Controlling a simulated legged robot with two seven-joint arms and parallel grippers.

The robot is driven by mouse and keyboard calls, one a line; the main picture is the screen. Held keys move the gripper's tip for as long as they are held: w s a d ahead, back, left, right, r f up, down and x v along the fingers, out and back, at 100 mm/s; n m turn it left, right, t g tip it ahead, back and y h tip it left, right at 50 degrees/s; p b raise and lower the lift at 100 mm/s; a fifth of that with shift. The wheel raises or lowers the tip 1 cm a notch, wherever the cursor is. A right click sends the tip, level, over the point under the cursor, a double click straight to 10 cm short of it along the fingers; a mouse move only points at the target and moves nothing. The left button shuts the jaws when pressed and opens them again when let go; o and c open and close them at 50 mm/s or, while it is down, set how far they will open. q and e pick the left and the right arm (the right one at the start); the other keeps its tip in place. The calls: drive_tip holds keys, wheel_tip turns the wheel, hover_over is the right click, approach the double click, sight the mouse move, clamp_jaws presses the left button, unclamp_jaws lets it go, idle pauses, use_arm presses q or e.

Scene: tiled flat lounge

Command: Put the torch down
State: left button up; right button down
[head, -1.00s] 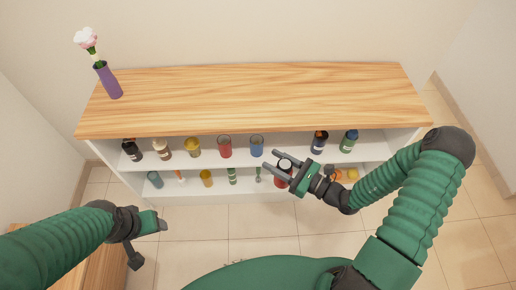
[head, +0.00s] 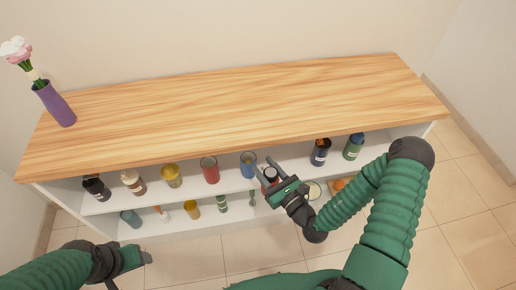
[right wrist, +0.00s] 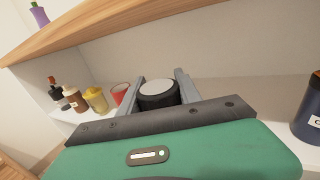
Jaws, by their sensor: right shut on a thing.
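The torch, a black round-ended thing with a pale disc on top, sits between the fingers of my right gripper (head: 264,166). It shows as a dark cylinder (head: 271,175) in the head view. In the right wrist view its black ribbed rim and pale top (right wrist: 158,94) fill the gap between both fingers. The gripper is shut on it at the upper shelf's front, just right of a blue cup (head: 248,165). The torch's lower part is hidden, so I cannot tell whether it touches the shelf. My left gripper (head: 143,257) is low at the left, its jaws unclear.
The white upper shelf (head: 293,160) holds bottles, a yellow jar (head: 171,176) and a red cup (head: 210,170) at left, and a dark bottle (head: 320,152) and green bottle (head: 353,147) at right. Free room lies between blue cup and dark bottle. The wooden top (head: 230,110) overhangs.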

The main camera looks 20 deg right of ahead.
drive_tip(key=w+d+f+b, duration=0.4)
drive_tip(key=w+d, duration=0.3)
drive_tip(key=d, duration=0.4)
drive_tip(key=shift+w+f+b, duration=0.3)
drive_tip(key=shift+f+b, duration=0.05)
drive_tip(key=shift+b, duration=0.05)
drive_tip(key=c, duration=0.8)
unclamp_jaws()
drive_tip(key=shift+c, duration=0.2)
